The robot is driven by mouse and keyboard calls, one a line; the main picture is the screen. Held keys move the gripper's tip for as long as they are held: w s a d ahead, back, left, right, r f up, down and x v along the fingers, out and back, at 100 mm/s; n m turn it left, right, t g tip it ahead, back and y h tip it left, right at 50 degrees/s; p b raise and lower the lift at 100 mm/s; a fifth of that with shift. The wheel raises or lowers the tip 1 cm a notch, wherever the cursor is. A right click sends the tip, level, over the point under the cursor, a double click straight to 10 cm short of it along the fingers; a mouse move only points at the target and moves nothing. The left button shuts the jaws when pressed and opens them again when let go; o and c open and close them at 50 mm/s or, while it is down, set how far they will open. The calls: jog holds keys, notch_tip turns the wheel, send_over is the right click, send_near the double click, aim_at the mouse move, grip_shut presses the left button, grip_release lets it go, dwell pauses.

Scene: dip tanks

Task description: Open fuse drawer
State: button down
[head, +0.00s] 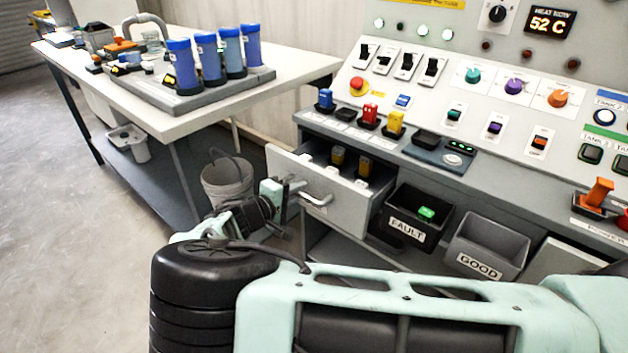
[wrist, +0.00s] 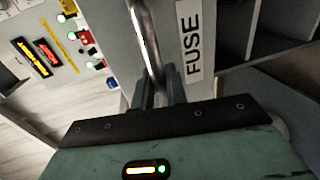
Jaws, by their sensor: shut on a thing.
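The fuse drawer (head: 338,200) is pulled partly out of the grey console, left of the FAULT bin. Yellow and dark fuses (head: 350,163) stand inside it. Its metal bar handle (head: 316,199) runs across the front. My gripper (head: 294,191) is at the handle's left part, shut on it. In the wrist view the fingers (wrist: 158,92) close around the handle bar (wrist: 146,40), beside the drawer front with its FUSE label (wrist: 193,40). The fingertips are partly hidden in the head view.
A FAULT bin (head: 385,226) with a green item and a GOOD bin (head: 458,262) sit right of the drawer. A grey bucket (head: 228,187) stands behind my gripper. A white table (head: 190,122) with blue cylinders is at the left. Open floor lies at the far left.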

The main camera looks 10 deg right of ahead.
jog(key=f+b+v, duration=0.2)
jog(key=f+v, duration=0.1)
jog(key=v, duration=1.1)
jog(key=shift+s+a, duration=0.35)
jog(key=shift+a, duration=0.2)
jog(key=c, duration=1.5)
grip_release()
jog(key=v, duration=1.7)
jog(key=shift+a+b, duration=0.2)
jog(key=shift+b, duration=0.25)
jog(key=shift+s, duration=0.1)
